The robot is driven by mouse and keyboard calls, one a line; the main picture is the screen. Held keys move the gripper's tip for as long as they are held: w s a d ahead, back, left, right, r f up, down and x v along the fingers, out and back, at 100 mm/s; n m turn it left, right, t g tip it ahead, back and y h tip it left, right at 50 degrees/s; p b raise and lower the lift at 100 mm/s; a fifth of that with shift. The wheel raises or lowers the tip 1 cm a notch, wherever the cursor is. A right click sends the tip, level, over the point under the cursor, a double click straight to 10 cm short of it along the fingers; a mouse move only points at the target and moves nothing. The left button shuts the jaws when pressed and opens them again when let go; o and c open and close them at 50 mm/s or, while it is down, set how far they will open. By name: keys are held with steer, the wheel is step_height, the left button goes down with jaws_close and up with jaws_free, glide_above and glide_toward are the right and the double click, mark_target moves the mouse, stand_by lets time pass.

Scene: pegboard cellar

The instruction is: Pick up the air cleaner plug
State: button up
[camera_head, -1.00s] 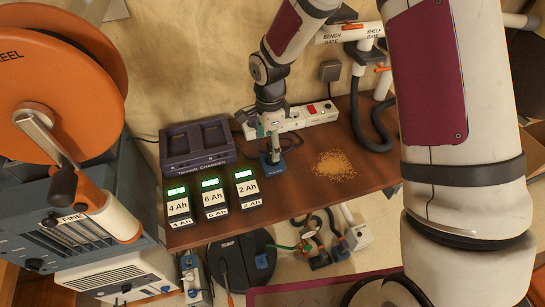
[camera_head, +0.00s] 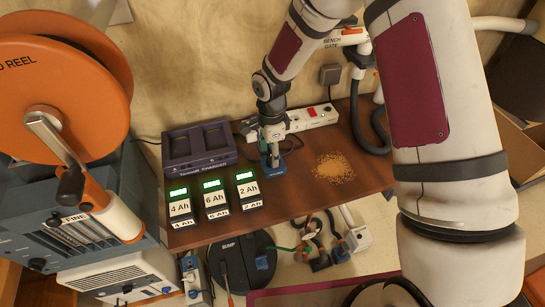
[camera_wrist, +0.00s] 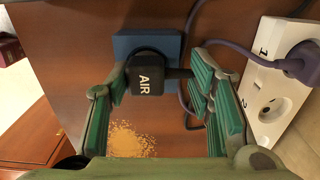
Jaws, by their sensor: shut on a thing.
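The air cleaner plug (camera_wrist: 146,75) is black with a white "AIR" label. In the wrist view it sits at a small blue block (camera_wrist: 166,42), which lies on the brown bench. My gripper (camera_wrist: 160,88) has its green-padded fingers on either side of the plug and is shut on it. A dark cable runs from the plug past the right finger. In the head view my gripper (camera_head: 271,146) is low over the blue block (camera_head: 272,162); the plug is mostly hidden by the fingers there.
A white power strip (camera_head: 314,115) lies behind, with a purple plug (camera_wrist: 299,65) in it. The dark charger (camera_head: 199,147) and several labelled batteries (camera_head: 213,200) stand left. Sawdust (camera_head: 334,168) lies right, with a grey hose (camera_head: 380,130) beyond. The bench's front right is mostly clear.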

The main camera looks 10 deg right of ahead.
steer(key=shift+r, duration=0.15)
steer(key=shift+w+r, duration=0.1)
steer(key=shift+r, duration=0.45)
step_height(320, 180, up, 2)
steer(key=shift+r+b, duration=0.1)
steer(key=shift+b, duration=0.35)
steer(key=s+r, duration=0.1)
steer(key=s, duration=1.5)
steer(key=shift+d+r+b, duration=0.2)
steer(key=shift+d+b, duration=0.1)
steer(key=shift+d, duration=0.05)
steer(key=shift+s+r, duration=0.1)
steer(key=shift+r, duration=0.1)
steer(key=shift+r+p, duration=0.7)
steer(key=shift+r, duration=0.05)
steer(key=w+d+b, duration=0.2)
steer(key=w+b, duration=0.2)
steer(key=w, duration=0.7)
steer(key=w+d+r+b, duration=0.1)
steer(key=w+d+b, duration=0.2)
steer(key=w, duration=0.9)
steer(key=w+d+b, duration=0.3)
steer(key=w+b, duration=0.3)
steer(key=w, duration=0.5)
steer(key=shift+w+d+r, duration=0.15)
steer(key=shift+d+r, duration=0.05)
steer(key=shift+r, duration=0.05)
stand_by(0.7)
